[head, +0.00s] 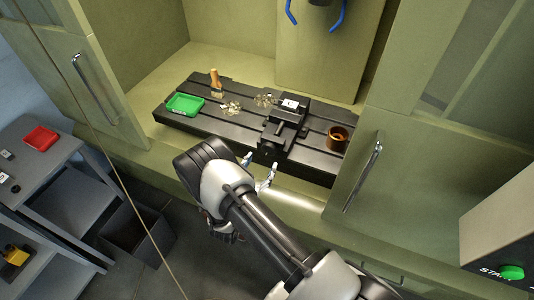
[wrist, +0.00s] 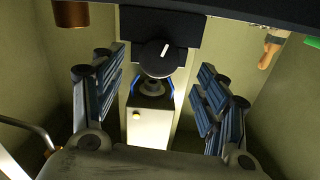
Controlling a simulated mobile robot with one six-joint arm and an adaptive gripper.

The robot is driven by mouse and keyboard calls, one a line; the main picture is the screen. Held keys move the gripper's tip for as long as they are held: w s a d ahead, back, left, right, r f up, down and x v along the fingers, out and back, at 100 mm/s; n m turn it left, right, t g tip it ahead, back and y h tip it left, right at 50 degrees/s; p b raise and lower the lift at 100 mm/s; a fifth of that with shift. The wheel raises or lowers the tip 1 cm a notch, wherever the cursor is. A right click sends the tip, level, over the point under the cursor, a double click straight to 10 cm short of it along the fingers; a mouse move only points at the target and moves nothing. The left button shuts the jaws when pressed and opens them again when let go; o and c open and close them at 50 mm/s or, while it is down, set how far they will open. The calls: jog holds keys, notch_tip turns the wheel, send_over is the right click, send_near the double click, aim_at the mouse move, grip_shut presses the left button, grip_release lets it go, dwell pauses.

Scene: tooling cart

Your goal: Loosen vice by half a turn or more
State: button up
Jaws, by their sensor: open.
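The black vice (head: 285,122) stands on the dark slotted machine table (head: 315,166), with a small light piece (head: 290,104) at its top. Its round black knob (wrist: 160,58) faces me in the wrist view and bears a white line tilted slightly right of upright. My gripper (head: 262,164) is in front of the vice, at the near edge of the table. In the wrist view my gripper (wrist: 162,68) is open, one blue-grey finger on each side of the knob, with visible gaps. I see no contact with the knob.
A green tray (head: 185,104), a brush with a wooden handle (head: 214,78) and metal shavings (head: 231,107) lie left of the vice. A copper-brown cup (head: 338,138) stands to the right. Cabinet doors with handles (head: 363,176) flank the opening.

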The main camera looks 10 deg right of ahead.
aim_at(268, 152)
jog(key=x, duration=0.6)
jog(key=shift+c, duration=0.2)
jog(key=c, duration=1)
jog(key=shift+f+n+b, duration=0.2)
jog(key=shift+n+b, duration=0.7)
jog(key=shift+b, duration=0.15)
jog(key=n+b, duration=0.1)
jog(key=n, duration=0.2)
jog(key=shift+s+d+r, duration=0.1)
jog(key=shift+r, duration=0.05)
jog(key=o, duration=1)
jog(key=shift+o, duration=0.2)
